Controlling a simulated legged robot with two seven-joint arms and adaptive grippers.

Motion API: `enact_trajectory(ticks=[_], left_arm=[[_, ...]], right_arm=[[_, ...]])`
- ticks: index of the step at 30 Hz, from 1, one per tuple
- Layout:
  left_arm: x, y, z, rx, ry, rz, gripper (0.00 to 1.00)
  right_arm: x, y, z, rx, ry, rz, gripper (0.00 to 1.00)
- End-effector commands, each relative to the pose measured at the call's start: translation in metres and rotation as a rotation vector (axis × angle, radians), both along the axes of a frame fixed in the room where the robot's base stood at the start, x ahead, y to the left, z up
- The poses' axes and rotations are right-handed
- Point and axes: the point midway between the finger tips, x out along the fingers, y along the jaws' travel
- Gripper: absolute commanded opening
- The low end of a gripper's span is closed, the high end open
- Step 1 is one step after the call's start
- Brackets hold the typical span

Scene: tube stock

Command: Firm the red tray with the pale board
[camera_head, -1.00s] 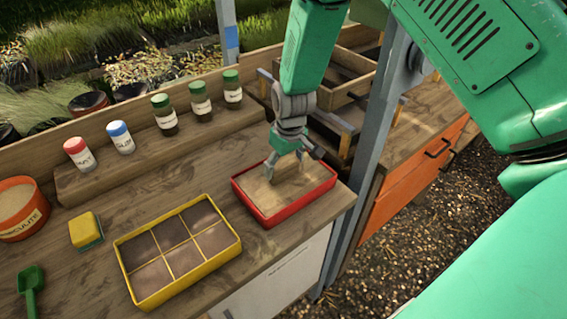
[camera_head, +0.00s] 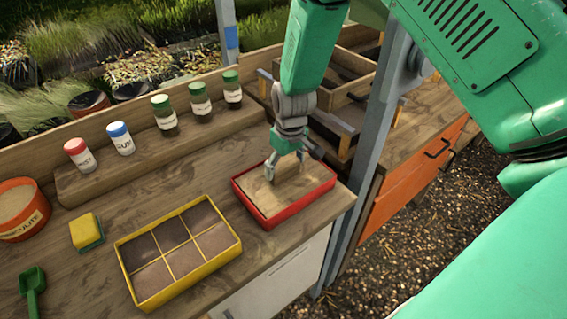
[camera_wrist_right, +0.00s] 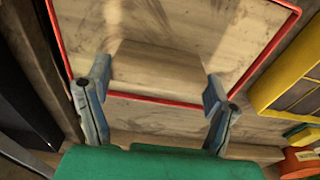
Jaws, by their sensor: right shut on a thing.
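The red tray (camera_head: 302,205) sits on the wooden bench near its front right corner. It also shows in the right wrist view (camera_wrist_right: 155,100). The pale board (camera_wrist_right: 180,30) lies inside the tray's rim, and a raised wooden block on it stands between my fingers. In the head view the board (camera_head: 262,196) shows as a tan surface filling most of the tray. My right gripper (camera_head: 286,170) points down into the tray and is shut on the board's block, a finger at each end. What lies under the board is hidden. My left gripper is in no view.
A yellow tray (camera_head: 236,250) with several dark cells stands left of the red tray. A sponge (camera_head: 85,230), a green scoop (camera_head: 32,285) and an orange tub (camera_head: 22,225) are further left. Several bottles stand on a back ledge (camera_head: 150,163). A grey post (camera_head: 372,165) rises close on the right.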

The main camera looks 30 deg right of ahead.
Motion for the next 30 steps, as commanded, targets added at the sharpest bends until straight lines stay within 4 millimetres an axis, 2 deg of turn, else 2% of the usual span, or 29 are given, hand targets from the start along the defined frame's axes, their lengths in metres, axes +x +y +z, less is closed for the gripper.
enact_trajectory(ticks=[6, 30], left_arm=[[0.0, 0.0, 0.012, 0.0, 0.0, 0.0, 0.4], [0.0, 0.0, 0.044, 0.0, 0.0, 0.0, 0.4]], right_arm=[[0.002, 0.0, 0.016, 0.0, -0.007, 0.0, 0.38], [0.003, 0.0, 0.056, 0.0, -0.009, 0.0, 0.38]])
